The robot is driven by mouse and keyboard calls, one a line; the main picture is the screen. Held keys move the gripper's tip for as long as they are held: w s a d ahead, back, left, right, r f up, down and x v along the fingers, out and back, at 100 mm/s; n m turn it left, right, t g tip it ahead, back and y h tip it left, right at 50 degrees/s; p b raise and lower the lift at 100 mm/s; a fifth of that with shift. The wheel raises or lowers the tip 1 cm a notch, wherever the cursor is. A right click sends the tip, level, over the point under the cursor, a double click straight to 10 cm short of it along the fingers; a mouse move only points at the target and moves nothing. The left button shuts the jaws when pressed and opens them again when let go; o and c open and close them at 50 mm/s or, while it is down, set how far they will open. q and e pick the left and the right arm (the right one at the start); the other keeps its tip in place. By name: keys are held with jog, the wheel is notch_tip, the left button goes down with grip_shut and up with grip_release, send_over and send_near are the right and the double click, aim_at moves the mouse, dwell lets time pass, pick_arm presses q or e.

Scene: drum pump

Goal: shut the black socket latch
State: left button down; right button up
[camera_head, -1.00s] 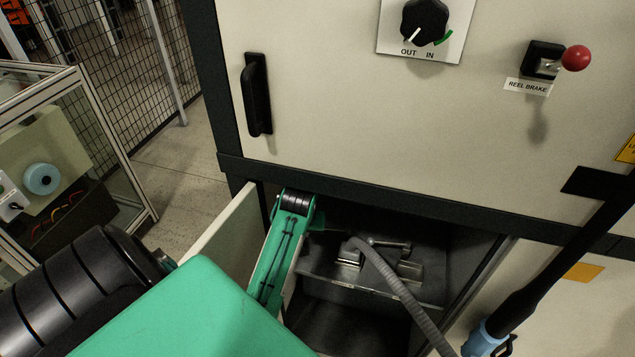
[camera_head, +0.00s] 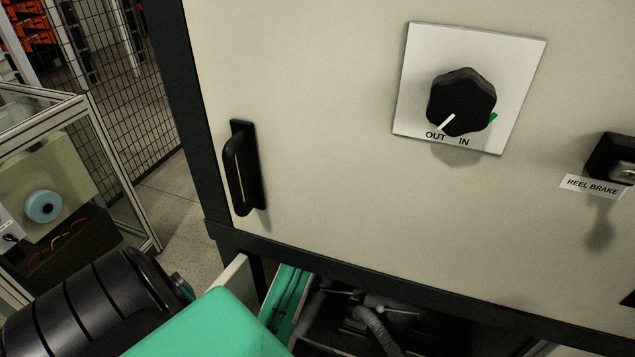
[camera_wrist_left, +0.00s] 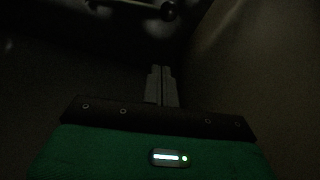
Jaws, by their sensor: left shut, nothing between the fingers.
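A socket (camera_head: 385,303) with a grey hose (camera_head: 374,326) sits in the dark open compartment at the bottom of the head view. A thin lever shows by it, but I cannot tell whether this is the black latch or how it stands. My left arm reaches down into the compartment; its gripper is hidden there. In the left wrist view, my left gripper (camera_wrist_left: 161,70) is shut and empty. A dim bar with a dark round end (camera_wrist_left: 168,13) shows beyond the fingertips near the top edge, apart from them. My right gripper is out of view.
The cabinet front above the compartment has a black handle (camera_head: 240,168), an OUT/IN knob (camera_head: 461,101) and a reel brake (camera_head: 615,158). The compartment's dark walls leave tight room.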

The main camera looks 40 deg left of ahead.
aim_at(333, 291)
pick_arm(q)
jog(key=p+x, duration=0.3)
jog(key=x, duration=0.5)
jog(key=shift+f, duration=0.45)
jog(key=s, duration=0.1)
jog(key=s+d+p, duration=0.2)
jog(key=shift+s+r, duration=0.1)
jog(key=shift+r, duration=0.2)
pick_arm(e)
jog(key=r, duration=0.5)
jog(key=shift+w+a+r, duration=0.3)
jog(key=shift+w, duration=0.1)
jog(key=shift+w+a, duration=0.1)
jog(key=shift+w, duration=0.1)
